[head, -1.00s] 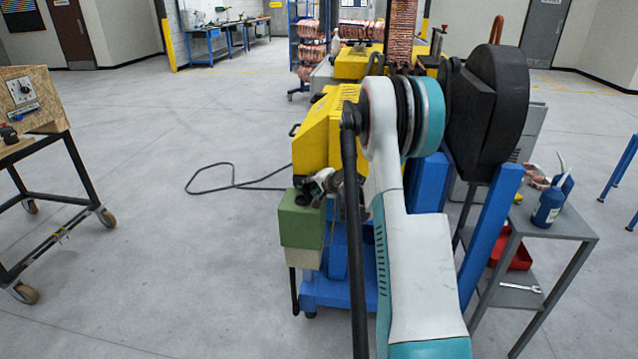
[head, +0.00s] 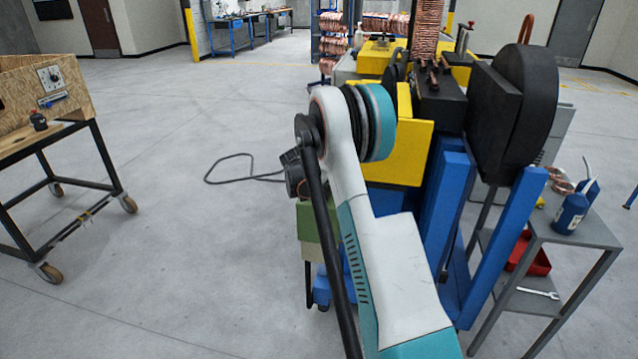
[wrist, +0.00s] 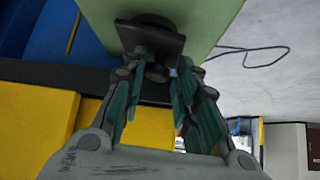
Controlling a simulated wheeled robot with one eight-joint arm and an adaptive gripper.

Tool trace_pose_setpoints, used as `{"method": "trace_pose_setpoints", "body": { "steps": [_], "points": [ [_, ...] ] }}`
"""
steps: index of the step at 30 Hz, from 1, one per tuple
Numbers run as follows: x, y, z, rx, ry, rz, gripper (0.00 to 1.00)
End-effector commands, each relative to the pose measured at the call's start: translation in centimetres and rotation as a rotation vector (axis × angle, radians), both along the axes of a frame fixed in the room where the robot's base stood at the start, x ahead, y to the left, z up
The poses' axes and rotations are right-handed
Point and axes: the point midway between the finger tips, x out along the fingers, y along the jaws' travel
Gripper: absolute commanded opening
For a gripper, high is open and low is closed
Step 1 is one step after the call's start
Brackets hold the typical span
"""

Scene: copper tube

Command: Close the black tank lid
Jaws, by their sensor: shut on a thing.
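The green tank (wrist: 190,18) fills the top middle of the wrist view. The black tank lid (wrist: 150,38), a dark square piece with a round knob below it in the picture, shows against the green. My gripper (wrist: 158,80) has its teal-padded fingers on either side of the knob and is shut on it. Whether the lid sits flat on the tank cannot be told.
The yellow machine (head: 405,150) and blue frame posts (head: 505,245) stand close by my arm. A grey side table (head: 575,228) with a blue bottle (head: 570,213) is at the right. A wheeled wooden workbench (head: 40,140) is at the left. Open floor lies between.

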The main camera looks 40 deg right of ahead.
Motion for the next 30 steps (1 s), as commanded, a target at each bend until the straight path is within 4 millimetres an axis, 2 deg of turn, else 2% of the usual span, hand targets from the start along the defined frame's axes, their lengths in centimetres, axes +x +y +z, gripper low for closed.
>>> {"method": "trace_pose_setpoints", "body": {
  "steps": [1, 12, 29, 30],
  "points": [
    [-0.29, -0.46, -0.33, -0.027, 0.034, -0.007, 0.00],
    [0.16, -0.14, -0.98, -0.131, 0.158, -0.009, 0.00],
    [0.17, -0.09, -1.14, -0.150, 0.181, -0.010, 0.00],
    [0.17, -0.08, -1.15, -0.150, 0.181, -0.010, 0.34]
  ]
}}
